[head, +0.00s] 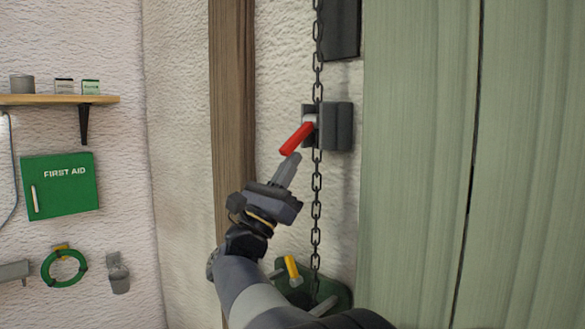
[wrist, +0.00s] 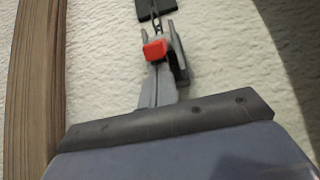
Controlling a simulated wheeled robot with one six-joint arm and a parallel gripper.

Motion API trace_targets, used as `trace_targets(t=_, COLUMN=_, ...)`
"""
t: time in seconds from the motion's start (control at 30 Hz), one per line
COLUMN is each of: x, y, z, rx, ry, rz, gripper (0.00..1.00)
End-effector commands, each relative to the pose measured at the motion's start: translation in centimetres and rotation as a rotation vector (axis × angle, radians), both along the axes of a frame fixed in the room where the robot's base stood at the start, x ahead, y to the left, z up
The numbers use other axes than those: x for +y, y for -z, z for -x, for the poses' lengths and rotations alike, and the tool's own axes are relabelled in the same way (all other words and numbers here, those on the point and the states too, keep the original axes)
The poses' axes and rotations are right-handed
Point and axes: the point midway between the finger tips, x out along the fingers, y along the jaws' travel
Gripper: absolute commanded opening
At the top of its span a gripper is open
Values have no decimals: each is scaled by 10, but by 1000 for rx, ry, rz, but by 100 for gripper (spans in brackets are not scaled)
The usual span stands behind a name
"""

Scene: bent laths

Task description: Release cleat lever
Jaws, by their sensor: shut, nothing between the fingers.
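The cleat lever (head: 297,138) is red and slants down to the left from the dark grey cleat (head: 338,127) on the white wall. A dark chain (head: 317,182) hangs past the cleat. My gripper (head: 295,157) is shut and empty, its fingertips just below the lever's lower end. In the wrist view the red lever end (wrist: 154,50) shows at the tips of my shut fingers (wrist: 156,75). I cannot tell whether they touch it. The cleat is partly hidden behind the lever and fingers there.
A wooden post (head: 232,100) stands left of the chain and green boards (head: 420,170) stand to the right. A green plate with a yellow handle (head: 292,268) is below, partly behind my arm. A shelf (head: 60,99) and first aid box (head: 60,186) are at the far left.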

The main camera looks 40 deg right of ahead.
Motion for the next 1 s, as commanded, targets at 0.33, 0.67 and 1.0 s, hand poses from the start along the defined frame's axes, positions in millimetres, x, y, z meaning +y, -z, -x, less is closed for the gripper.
trace_targets(t=0.33, x=2, y=-2, z=0, rx=-1, ry=-1, rz=0, gripper=0)
trace_targets(t=0.67, x=6, y=-2, z=1, rx=-1, ry=-3, rz=-39, gripper=0)
trace_targets(t=1.0, x=9, y=-7, z=1, rx=4, ry=-2, rz=-86, gripper=0)
